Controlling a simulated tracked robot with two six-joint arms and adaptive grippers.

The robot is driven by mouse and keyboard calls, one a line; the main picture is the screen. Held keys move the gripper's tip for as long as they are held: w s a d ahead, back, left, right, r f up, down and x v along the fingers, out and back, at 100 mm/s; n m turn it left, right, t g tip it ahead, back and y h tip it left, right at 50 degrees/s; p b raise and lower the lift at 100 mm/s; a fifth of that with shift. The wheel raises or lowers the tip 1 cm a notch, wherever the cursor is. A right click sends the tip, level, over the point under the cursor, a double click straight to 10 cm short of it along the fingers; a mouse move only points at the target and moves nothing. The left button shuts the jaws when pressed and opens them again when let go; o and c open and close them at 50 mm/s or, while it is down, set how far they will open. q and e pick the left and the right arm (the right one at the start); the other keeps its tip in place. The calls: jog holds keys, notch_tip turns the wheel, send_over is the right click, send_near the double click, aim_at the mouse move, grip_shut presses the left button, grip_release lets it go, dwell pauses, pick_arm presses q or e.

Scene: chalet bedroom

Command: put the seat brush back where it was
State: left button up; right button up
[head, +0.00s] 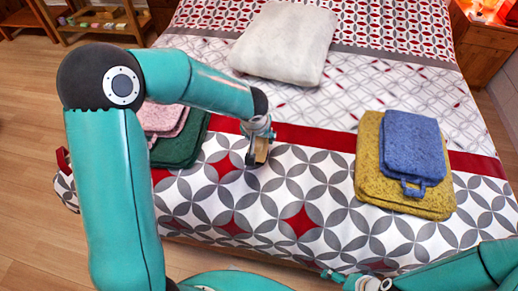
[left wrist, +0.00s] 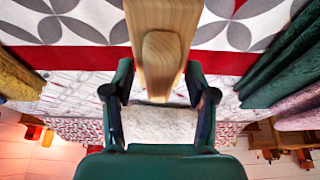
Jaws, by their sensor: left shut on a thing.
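The seat brush (left wrist: 160,22), a pale wooden piece with a rounded raised part, fills the space between my left fingers (left wrist: 160,88) in the left wrist view. In the head view my left gripper (head: 257,140) is shut on the brush (head: 261,152), over the patterned part of the bed near the red band. From these views I cannot tell whether the brush touches the bedspread. Its bristles do not show. My right gripper (head: 362,282) is low at the bottom edge, partly cut off, and its jaws are unclear.
The bed (head: 285,222) has a patterned cover. A blue folded cloth (head: 412,148) lies on a mustard one (head: 370,150) at right. Pink (head: 160,117) and green (head: 185,150) folded cloths lie left, partly behind my left arm. A white cushion (head: 285,42) lies farther back. The bed's middle front is clear.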

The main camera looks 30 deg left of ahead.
pick_arm(q)
jog(key=shift+f+b, duration=0.75)
jog(key=shift+f, duration=1.85)
jog(key=shift+f, duration=0.1)
jog(key=o, duration=1.3)
jog(key=shift+o, duration=0.2)
